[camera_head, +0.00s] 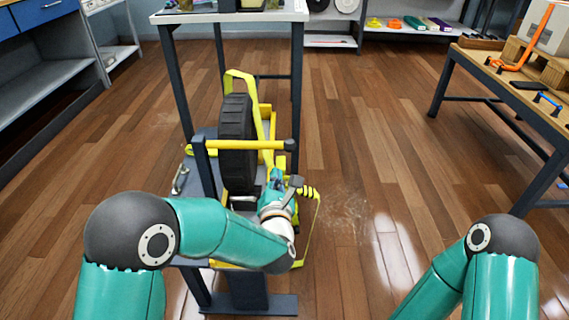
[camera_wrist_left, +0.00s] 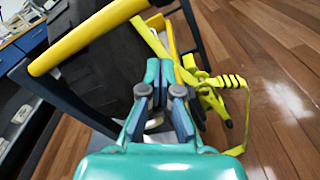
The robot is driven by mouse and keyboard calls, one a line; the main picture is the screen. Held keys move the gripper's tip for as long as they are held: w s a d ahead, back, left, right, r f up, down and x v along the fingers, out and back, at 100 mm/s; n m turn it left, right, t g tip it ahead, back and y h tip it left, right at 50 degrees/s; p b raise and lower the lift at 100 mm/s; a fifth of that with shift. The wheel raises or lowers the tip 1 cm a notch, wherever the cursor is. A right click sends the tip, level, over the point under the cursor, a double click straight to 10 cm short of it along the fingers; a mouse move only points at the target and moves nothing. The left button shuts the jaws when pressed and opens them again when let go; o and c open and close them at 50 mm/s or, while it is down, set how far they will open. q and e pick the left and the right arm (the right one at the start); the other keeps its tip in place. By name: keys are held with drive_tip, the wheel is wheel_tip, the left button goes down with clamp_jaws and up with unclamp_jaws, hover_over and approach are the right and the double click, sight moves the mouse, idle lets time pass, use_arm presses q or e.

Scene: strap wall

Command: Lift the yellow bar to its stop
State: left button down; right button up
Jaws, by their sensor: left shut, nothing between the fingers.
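The yellow bar (camera_head: 235,145) runs level across the front of a black tyre, between a dark post on the left and a dark end knob on the right. It also crosses the upper left of the left wrist view (camera_wrist_left: 85,38). My left gripper (camera_head: 276,177) appears just below the bar's right part in the head view. In the left wrist view its fingers (camera_wrist_left: 164,72) are closed together, with nothing between them, and the bar lies up and left of them. I cannot tell whether they touch the bar. My right gripper is out of view; only that arm shows.
The black tyre (camera_head: 235,138) stands upright behind the bar in a yellow frame (camera_head: 240,78). A yellow strap or handle (camera_head: 316,225) hangs right of my left gripper. A workbench (camera_head: 510,85) stands at right; the wooden floor (camera_head: 370,150) between is clear.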

use_arm(q)
drive_tip(key=r, duration=0.1)
drive_tip(key=w+d+r, duration=0.2)
drive_tip(key=shift+w+r, duration=0.1)
drive_tip(key=shift+r, duration=0.05)
drive_tip(key=shift+r, duration=0.1)
idle(0.4)
